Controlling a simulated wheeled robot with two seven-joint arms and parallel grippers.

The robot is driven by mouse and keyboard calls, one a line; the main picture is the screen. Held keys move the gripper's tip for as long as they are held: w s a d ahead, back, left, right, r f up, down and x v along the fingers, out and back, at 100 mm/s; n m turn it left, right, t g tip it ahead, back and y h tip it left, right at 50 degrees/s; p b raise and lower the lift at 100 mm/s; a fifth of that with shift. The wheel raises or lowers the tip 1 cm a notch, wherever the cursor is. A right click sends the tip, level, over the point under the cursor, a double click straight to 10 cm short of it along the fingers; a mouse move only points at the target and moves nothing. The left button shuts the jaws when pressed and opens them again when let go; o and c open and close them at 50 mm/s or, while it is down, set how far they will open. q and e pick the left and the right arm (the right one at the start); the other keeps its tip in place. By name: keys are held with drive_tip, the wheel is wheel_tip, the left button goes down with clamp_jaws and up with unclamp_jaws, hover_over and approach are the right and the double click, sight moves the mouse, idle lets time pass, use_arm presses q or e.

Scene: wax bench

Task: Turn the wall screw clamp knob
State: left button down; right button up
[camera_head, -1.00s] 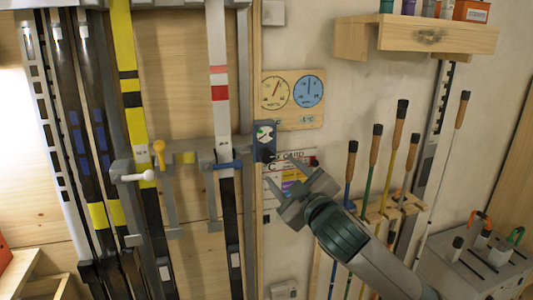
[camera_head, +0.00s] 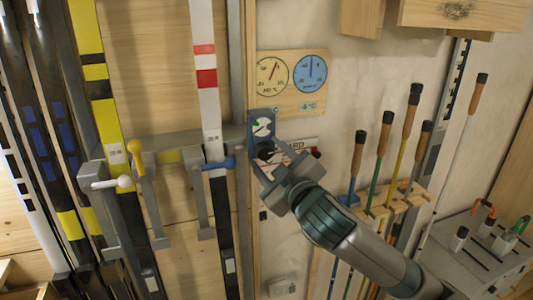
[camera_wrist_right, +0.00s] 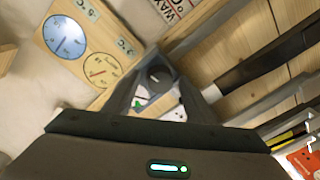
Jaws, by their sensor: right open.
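The clamp knob (camera_head: 265,153) is small and dark, on a blue-grey plate (camera_head: 262,124) with a round white dial, fixed to the wall beside the wooden post. My right gripper (camera_head: 270,165) reaches up from the lower right with its jaws at the knob. In the right wrist view the knob (camera_wrist_right: 159,76) shows between the two open fingers, with the plate (camera_wrist_right: 172,106) behind it. I cannot tell whether either finger touches the knob. My left gripper is in neither view.
Skis stand in the rack to the left, held by a bar with a blue lever (camera_head: 219,164), a yellow lever (camera_head: 136,147) and a white one. A gauge board (camera_head: 291,101) hangs just above the plate. Cork-handled tools (camera_head: 385,134) stand to the right.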

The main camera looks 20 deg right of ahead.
drive_tip(key=shift+s, duration=0.15)
drive_tip(key=c, duration=1)
drive_tip(key=shift+m, duration=1.6)
drive_tip(key=shift+c, duration=0.2)
drive_tip(key=shift+r, duration=0.1)
drive_tip(key=o, duration=1)
drive_tip(key=shift+o, duration=0.2)
